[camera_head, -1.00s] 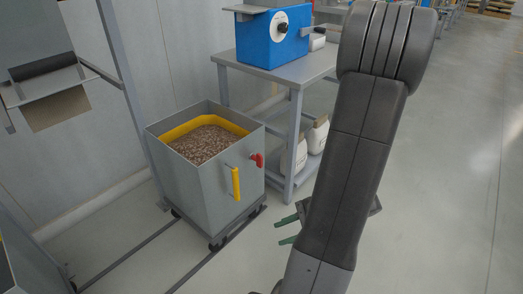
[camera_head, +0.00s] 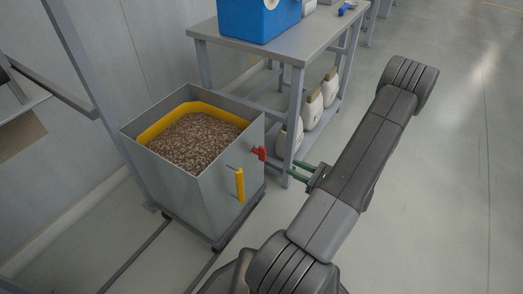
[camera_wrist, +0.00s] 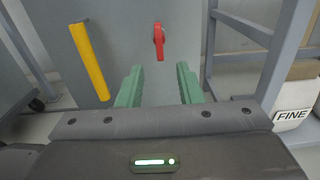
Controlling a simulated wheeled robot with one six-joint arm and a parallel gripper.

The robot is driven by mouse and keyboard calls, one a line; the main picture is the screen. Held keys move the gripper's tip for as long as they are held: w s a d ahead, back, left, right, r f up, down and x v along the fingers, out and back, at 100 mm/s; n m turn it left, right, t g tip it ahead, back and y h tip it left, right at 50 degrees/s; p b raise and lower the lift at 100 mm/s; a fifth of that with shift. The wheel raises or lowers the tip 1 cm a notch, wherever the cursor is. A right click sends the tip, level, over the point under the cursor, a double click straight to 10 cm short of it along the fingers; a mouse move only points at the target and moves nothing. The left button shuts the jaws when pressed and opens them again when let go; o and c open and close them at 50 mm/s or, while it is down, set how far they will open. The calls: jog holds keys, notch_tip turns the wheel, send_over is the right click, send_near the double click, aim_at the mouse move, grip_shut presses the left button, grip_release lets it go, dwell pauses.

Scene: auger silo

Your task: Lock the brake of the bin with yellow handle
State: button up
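The grey bin (camera_head: 205,199) stands on a wheeled base on floor rails, filled with brown pellets (camera_head: 196,142) inside a yellow inner rim. Its yellow handle (camera_head: 240,185) is upright on the front face; it also shows at the left in the wrist view (camera_wrist: 89,62). The red brake lever (camera_head: 260,153) sits right of the handle, near the bin's edge. In the wrist view the red lever (camera_wrist: 159,42) hangs down from its pivot, ahead of and between my fingers. My gripper (camera_wrist: 158,86) has its green fingers apart with nothing between them. It also shows right of the bin (camera_head: 298,167).
A grey table (camera_head: 318,36) with a blue box (camera_head: 258,18) stands behind the bin. White containers (camera_head: 311,109) sit on its lower shelf, close to my gripper. A grey frame post (camera_head: 77,50) rises at the left. The floor at the right is clear.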

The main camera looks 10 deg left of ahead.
aim_at(264, 161)
jog(key=shift+b+x, duration=1.45)
jog(key=shift+x, duration=5.05)
jog(key=shift+s, duration=0.1)
grip_shut()
